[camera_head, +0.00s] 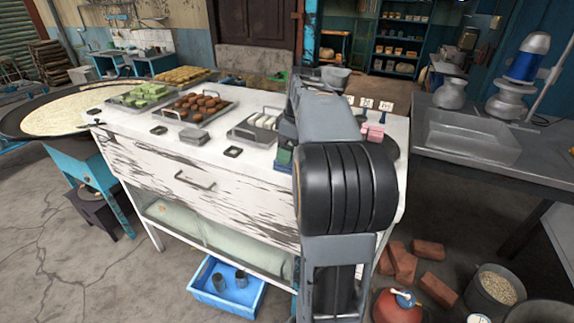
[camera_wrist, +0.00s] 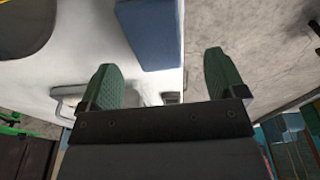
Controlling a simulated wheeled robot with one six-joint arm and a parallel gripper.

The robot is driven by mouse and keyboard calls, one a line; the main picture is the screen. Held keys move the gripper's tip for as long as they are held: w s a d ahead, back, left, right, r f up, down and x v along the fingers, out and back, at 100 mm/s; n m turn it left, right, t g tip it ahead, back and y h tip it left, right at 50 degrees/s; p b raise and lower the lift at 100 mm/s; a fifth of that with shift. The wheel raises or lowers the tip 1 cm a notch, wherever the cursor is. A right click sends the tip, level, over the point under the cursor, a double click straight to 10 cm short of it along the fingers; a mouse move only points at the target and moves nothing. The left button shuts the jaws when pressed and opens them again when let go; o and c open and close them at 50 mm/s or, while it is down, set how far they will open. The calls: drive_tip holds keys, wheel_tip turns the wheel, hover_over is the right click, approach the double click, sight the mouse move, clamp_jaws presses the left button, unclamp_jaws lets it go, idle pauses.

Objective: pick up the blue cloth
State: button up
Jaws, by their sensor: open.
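A blue block-shaped thing, which looks like the folded blue cloth (camera_wrist: 152,35), lies on the white counter top in the wrist view, close to the counter's edge. It is cut off by the top of that view. My gripper (camera_wrist: 160,62) has its two green-padded fingers wide apart, with nothing between them. The blue thing is beyond the fingertips, roughly in line with the gap. In the head view my arm stands in front of the counter and hides much of this spot, so I cannot make out the cloth clearly there.
The white counter (camera_head: 215,165) holds a tray of green sweets (camera_head: 148,93), a tray of brown sweets (camera_head: 200,105) and small pink items (camera_head: 373,132). A wide pan (camera_head: 70,108) is at left. A blue crate (camera_head: 228,288) and bricks (camera_head: 402,262) lie on the floor.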

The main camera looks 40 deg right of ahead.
drive_tip(key=shift+d+f, duration=0.2)
drive_tip(key=shift+f, duration=1.9)
drive_tip(key=shift+c, duration=0.3)
drive_tip(key=shift+a, duration=0.15)
drive_tip(key=c, duration=0.8)
drive_tip(key=shift+c, duration=0.8)
drive_tip(key=shift+r, duration=0.1)
drive_tip(key=shift+r, duration=0.6)
drive_tip(key=s+a+r+b, duration=0.1)
drive_tip(key=s+r+b, duration=0.1)
drive_tip(key=s+r, duration=0.9)
drive_tip(key=s, duration=0.3)
drive_tip(key=shift+r, duration=0.3)
drive_tip(key=shift+a, duration=0.1)
